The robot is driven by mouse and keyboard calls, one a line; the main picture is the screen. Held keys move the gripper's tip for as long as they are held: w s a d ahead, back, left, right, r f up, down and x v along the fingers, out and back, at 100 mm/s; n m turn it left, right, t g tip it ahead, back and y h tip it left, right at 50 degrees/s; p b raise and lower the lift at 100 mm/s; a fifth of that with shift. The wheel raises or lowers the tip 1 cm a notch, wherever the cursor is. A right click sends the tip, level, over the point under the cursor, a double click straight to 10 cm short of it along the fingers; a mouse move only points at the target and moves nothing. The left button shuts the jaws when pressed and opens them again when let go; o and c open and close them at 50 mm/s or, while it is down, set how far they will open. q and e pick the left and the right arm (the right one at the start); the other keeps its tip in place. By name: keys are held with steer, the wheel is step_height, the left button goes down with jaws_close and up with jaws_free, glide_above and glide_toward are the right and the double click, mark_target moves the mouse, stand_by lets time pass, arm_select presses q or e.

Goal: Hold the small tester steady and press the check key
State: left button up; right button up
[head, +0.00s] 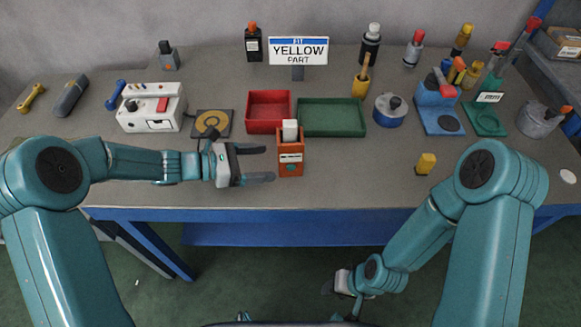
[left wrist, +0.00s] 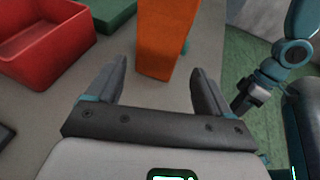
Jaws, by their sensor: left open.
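The small tester is most likely the upright orange box (head: 290,163) with a white block on top and a pale label on its front, near the table's front edge. My left gripper (head: 268,164) is open just left of it, fingers pointing right at it. In the left wrist view the orange box (left wrist: 165,38) stands ahead, between and slightly beyond the two fingertips (left wrist: 160,72); no grip shows. I cannot make out the check key. My right gripper (head: 343,284) hangs low in front of the table, partly hidden, its jaws unclear.
A red tray (head: 268,127) and a green tray (head: 331,132) lie behind the orange box. A white device (head: 151,124) and a dark pad with a yellow ring (head: 200,132) are to the left. A yellow block (head: 426,163) stands right; the table between is clear.

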mark_target(286, 161)
arm_select(q)
steer(key=b+x, duration=0.2)
steer(key=x, duration=0.3)
steer(key=shift+d+f, duration=0.15)
steer(key=shift+f, duration=0.05)
steer(key=shift+w+d, duration=0.25)
steer(key=shift+d, duration=0.5)
arm_select(e)
step_height(286, 161, down, 3)
steer(key=shift+s+r, duration=0.1)
steer(key=shift+s, duration=0.05)
arm_select(q)
steer(key=c, duration=0.5)
steer(key=shift+c, duration=0.2)
arm_select(e)
jaws_close()
stand_by(1.1)
